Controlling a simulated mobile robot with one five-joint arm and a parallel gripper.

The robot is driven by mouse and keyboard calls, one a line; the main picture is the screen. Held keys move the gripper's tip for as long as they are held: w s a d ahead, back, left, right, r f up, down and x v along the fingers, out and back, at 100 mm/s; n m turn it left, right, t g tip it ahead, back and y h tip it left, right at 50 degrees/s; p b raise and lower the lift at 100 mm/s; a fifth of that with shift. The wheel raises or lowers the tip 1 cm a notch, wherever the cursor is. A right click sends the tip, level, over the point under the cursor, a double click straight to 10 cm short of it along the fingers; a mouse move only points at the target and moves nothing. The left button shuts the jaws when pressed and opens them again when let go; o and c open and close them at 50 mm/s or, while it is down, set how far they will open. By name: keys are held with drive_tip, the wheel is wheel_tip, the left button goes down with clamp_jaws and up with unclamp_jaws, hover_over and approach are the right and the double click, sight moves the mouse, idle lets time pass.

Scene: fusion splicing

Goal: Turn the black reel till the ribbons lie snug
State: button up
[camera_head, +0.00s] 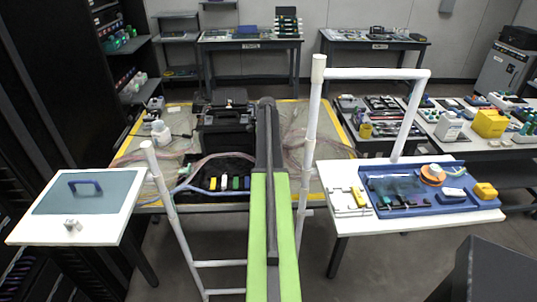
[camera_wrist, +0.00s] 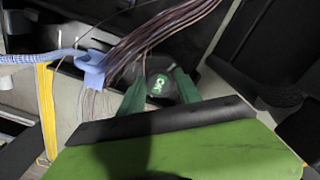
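A round black piece with a pale green mark, which looks like the black reel (camera_wrist: 161,86), shows in the wrist view between the two dark green fingers of my gripper (camera_wrist: 160,78). The fingers stand apart, one on each side of it; I cannot tell whether they touch it. A bundle of pinkish-brown ribbons (camera_wrist: 165,28) runs just above the reel and through a light blue clip (camera_wrist: 91,70). In the head view, ribbons (camera_head: 297,140) spread over the middle table; my arm hides the gripper and reel there.
A black case (camera_head: 224,118) stands on the yellow-edged table, with a dark tray of coloured pieces (camera_head: 228,183) in front. A blue tray (camera_head: 440,212) lies on the right white table. White posts (camera_head: 312,120) rise close to my arm. A blue-white cable (camera_wrist: 38,58) enters the clip.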

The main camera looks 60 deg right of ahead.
wheel_tip(320, 180, up, 18)
drive_tip(key=p, duration=1.7)
drive_tip(key=shift+f+p, duration=0.2)
drive_tip(key=shift+p, duration=0.1)
